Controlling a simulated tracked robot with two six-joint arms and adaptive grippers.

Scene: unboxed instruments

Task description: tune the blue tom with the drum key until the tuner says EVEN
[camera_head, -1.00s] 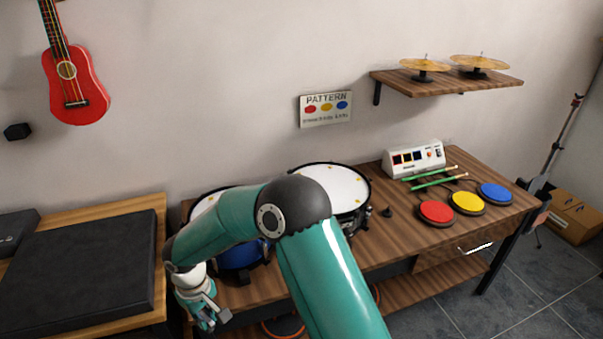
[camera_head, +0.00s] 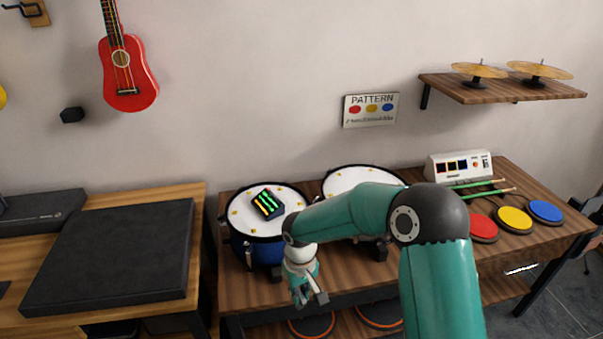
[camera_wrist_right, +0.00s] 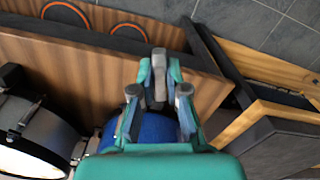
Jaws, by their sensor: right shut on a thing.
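The blue tom (camera_head: 262,252) stands on the wooden table in the head view, its white head facing up with several yellow marks near the rim. A small black tuner (camera_head: 268,204) with lit, mostly green bars lies on that head; no word is readable. My right gripper (camera_head: 309,298) hangs in front and to the right of the tom, apart from it, over the table's front edge. It is shut on what seems to be the drum key, which is mostly hidden by the fingers. The right wrist view shows the fingers (camera_wrist_right: 158,88) before the blue shell (camera_wrist_right: 153,132). My left gripper is not in view.
A second white-headed drum (camera_head: 355,178) stands close to the right, partly behind my right arm. Red (camera_head: 483,228), yellow (camera_head: 514,220) and blue (camera_head: 546,211) pads, green sticks (camera_head: 480,190) and a white device (camera_head: 459,166) lie farther right.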

